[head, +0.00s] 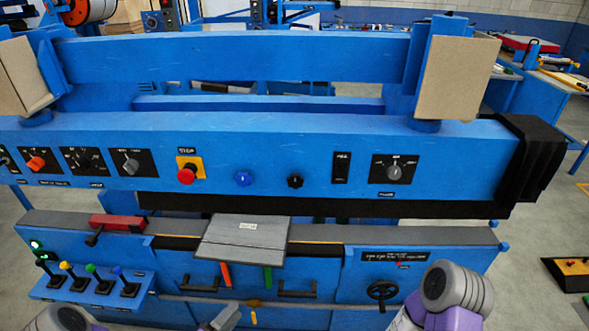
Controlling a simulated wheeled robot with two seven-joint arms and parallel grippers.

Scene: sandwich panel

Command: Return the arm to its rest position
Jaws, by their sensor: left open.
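My left gripper (224,317) shows only in part, as a grey piece at the bottom edge, in front of the blue machine. It is open, and I see nothing held in it. It is below and apart from the grey panel (243,239), which lies on the machine's bed and overhangs its front edge. My left arm (65,319) shows as a grey and purple piece at the bottom left. My right arm (456,290) shows at the bottom right, bent, with its gripper out of view.
The blue machine's upper beam (260,131) carries a red stop button (186,176) and several knobs. A lever box (85,283) stands out at lower left. A horizontal bar (300,304) runs low along the front. A foot pedal (575,267) is on the floor at right.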

